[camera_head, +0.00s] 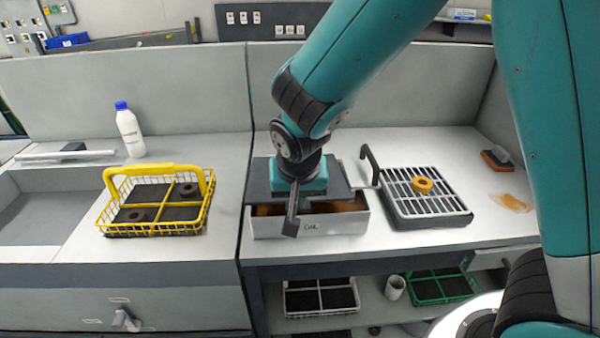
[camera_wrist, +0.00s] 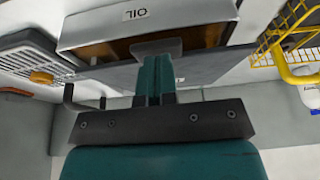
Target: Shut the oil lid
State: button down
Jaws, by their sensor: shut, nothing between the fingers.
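The oil box (camera_head: 345,223) is a light grey box labelled OIL on its front, standing on the right-hand worktop. It also shows in the wrist view (camera_wrist: 200,18). Its dark grey lid (camera_head: 339,178) lies toward the back of the box, and the front of the opening shows an orange-brown inside. In the wrist view the lid (camera_wrist: 215,66) is a thin plate close by my fingers. My gripper (camera_head: 290,226) is shut and empty at the box's open front. In the wrist view its fingertips (camera_wrist: 157,48) overlap the opening; I cannot tell whether they touch the lid.
A slatted tray (camera_head: 428,205) with an orange ring (camera_head: 422,185) stands right of the box. A black hooked handle (camera_head: 370,164) rises between them. A yellow wire basket (camera_head: 155,205) and a white bottle (camera_head: 130,132) stand left. An orange-and-black brush (camera_head: 497,159) lies far right.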

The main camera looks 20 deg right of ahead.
jog(key=shift+s+f+b, duration=0.25)
jog(key=shift+f+b, duration=0.4)
jog(key=shift+f, duration=0.45)
jog(key=shift+s+f+b, duration=0.25)
jog(key=shift+f+b, duration=0.35)
jog(key=shift+f, duration=0.5)
notch_tip(320, 180, up, 5)
jog(key=p, duration=0.4)
jog(key=s+a+r+b, duration=0.1)
jog(key=s+a+r, duration=0.1)
jog(key=s+r, duration=0.45)
jog(key=s+r+n+g+y, duration=0.3)
jog(key=s+r+n+y, duration=0.1)
jog(key=s+n, duration=0.6)
jog(key=s+a+y, duration=0.1)
jog(key=s, duration=0.1)
jog(key=shift+s+r+n+g, duration=0.2)
jog(key=shift+s+n+g, duration=0.1)
jog(key=shift+s+g, duration=0.1)
jog(key=shift+d, duration=0.15)
